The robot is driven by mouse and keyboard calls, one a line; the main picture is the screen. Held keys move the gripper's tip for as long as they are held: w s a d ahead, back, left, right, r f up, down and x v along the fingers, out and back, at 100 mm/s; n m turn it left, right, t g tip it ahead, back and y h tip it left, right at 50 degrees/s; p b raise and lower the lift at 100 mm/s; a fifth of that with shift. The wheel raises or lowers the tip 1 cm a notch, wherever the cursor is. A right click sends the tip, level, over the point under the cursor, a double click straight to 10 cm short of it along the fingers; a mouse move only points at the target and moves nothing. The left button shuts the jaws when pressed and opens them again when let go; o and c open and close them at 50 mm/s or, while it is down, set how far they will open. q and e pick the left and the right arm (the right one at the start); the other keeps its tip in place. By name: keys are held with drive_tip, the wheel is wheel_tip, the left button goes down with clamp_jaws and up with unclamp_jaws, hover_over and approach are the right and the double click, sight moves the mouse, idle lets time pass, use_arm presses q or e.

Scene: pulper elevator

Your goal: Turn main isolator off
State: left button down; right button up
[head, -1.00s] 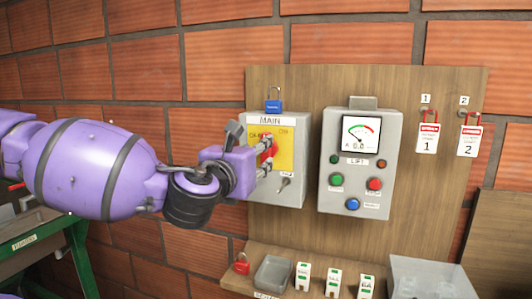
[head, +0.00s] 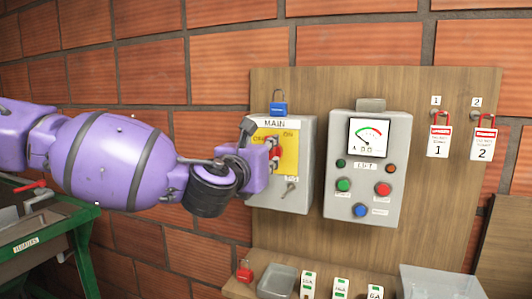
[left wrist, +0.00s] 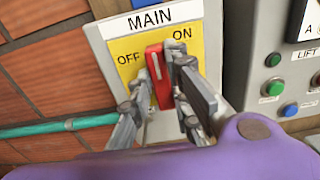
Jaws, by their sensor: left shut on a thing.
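The main isolator is a grey box (head: 297,195) marked MAIN with a yellow plate (head: 290,146) on the wooden board. Its red handle (left wrist: 158,78) shows in the left wrist view, roughly upright with a slight lean to the left, between the OFF label (left wrist: 128,60) and the ON label (left wrist: 181,34). My left gripper (left wrist: 163,85) is shut on the red handle, one finger on each side. In the head view the gripper (head: 274,153) reaches the box from the left and partly hides the handle. My right gripper is not in view.
A LIFT control box (head: 365,205) with a meter and several buttons stands close to the right. Red padlocks with tags 1 (head: 438,142) and 2 (head: 483,145) hang at right. A shelf with a grey tray (head: 277,283) is below.

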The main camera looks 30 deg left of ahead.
use_arm(q)
drive_tip(key=shift+f+n, duration=0.1)
drive_tip(key=shift+n, duration=0.2)
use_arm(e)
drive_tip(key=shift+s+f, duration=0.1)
use_arm(q)
drive_tip(key=n+p, duration=0.1)
drive_tip(key=n, duration=0.4)
drive_tip(key=n+p, duration=0.1)
drive_tip(key=n, duration=0.5)
drive_tip(key=a+f+n+p, duration=0.1)
drive_tip(key=n, duration=0.5)
drive_tip(key=shift+s+p, duration=0.15)
drive_tip(key=shift+p, duration=0.15)
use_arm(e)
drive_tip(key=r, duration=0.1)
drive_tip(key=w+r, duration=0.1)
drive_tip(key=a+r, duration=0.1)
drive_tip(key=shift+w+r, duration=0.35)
use_arm(q)
drive_tip(key=shift+a+f+n, duration=0.1)
drive_tip(key=shift+n, duration=0.2)
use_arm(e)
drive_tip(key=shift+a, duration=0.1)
